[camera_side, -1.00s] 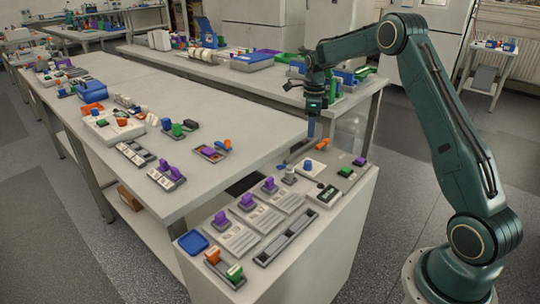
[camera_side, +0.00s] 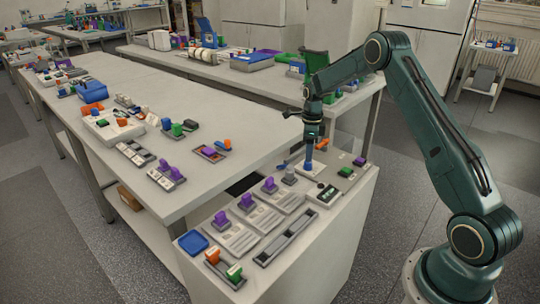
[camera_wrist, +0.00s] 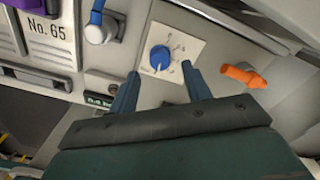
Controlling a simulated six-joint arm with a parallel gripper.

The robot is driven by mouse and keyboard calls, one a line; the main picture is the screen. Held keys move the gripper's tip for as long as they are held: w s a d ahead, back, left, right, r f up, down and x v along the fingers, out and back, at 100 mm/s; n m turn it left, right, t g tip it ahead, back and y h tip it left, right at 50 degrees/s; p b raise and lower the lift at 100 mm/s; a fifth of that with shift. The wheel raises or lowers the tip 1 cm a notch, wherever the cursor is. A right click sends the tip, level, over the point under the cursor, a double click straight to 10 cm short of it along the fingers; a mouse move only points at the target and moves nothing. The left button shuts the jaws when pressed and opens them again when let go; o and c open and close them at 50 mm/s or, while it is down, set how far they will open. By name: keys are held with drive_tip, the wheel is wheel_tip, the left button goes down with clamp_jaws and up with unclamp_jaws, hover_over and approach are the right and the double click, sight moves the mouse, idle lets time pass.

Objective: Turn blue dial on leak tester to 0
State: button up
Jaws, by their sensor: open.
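The blue dial (camera_wrist: 159,58) sits on a white square plate (camera_wrist: 188,42) with small dark marks around it. The marks are too small to read, and I cannot tell which one the dial points to. In the wrist view my gripper (camera_wrist: 161,70) is open, with one finger on each side just below the dial in the picture. In the side view my gripper (camera_side: 309,151) points down directly above the blue dial (camera_side: 308,166). Its fingers overlap the dial's top there, so I cannot tell whether they touch it.
An orange handle (camera_wrist: 243,75) lies right of the dial, and a blue-and-white part (camera_wrist: 98,30) is to its left. A small dark display (camera_wrist: 98,100) is at lower left. In the side view, purple-topped modules (camera_side: 270,186) and a blue tray (camera_side: 193,242) share the bench.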

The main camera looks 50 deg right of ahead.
sight(308, 165)
drive_tip(key=shift+f, duration=2.3)
drive_tip(key=c, duration=1)
